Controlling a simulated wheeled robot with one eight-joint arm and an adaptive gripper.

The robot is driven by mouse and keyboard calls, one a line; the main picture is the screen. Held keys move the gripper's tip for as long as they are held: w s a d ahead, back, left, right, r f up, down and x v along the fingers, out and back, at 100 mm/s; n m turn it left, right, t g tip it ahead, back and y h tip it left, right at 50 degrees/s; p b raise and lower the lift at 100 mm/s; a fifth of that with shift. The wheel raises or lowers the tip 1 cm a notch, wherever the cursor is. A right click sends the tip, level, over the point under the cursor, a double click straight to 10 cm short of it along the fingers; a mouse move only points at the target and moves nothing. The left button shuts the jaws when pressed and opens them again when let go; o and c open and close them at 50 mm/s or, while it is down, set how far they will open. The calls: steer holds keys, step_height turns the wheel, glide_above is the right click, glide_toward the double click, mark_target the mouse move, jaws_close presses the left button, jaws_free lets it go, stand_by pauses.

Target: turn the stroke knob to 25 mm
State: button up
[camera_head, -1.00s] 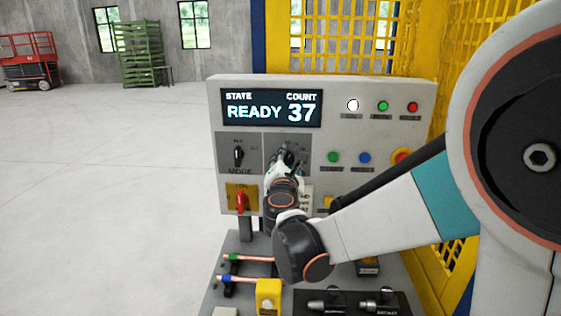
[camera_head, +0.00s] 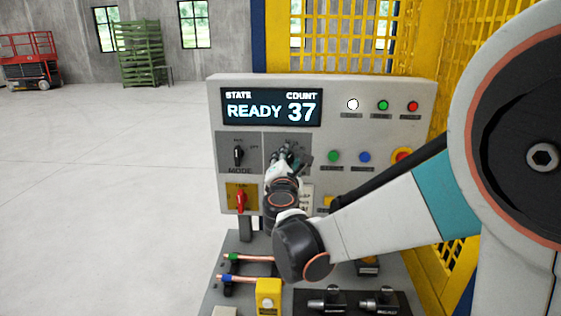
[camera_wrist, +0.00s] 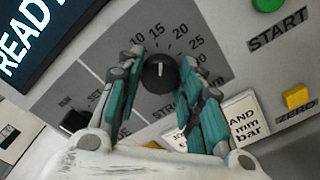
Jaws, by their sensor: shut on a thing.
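The stroke knob (camera_wrist: 159,73) is a round black knob with a white pointer line, on a grey dial plate (camera_wrist: 222,68) in the wrist view. The scale numbers 10, 15, 20 and 25 curve around its top. The pointer line points up in the picture, roughly toward the 15 to 20 part of the scale; the exact value is hard to read. My gripper (camera_wrist: 162,68) is shut on the knob, one teal-padded finger on each side. In the head view my gripper (camera_head: 283,157) is at the panel and hides most of the knob.
The display (camera_head: 271,107) reads READY 37. The mode knob (camera_head: 238,155) and a red switch (camera_head: 241,200) are left of my gripper. The green START button (camera_wrist: 268,3) and yellow zero button (camera_wrist: 296,97) are to the right. Copper tubes (camera_head: 250,280) lie below.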

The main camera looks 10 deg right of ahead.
steer(key=shift+m, duration=5)
steer(key=o, duration=1.1)
steer(key=shift+c, duration=0.2)
steer(key=v, duration=1.2)
steer(key=shift+s, duration=0.15)
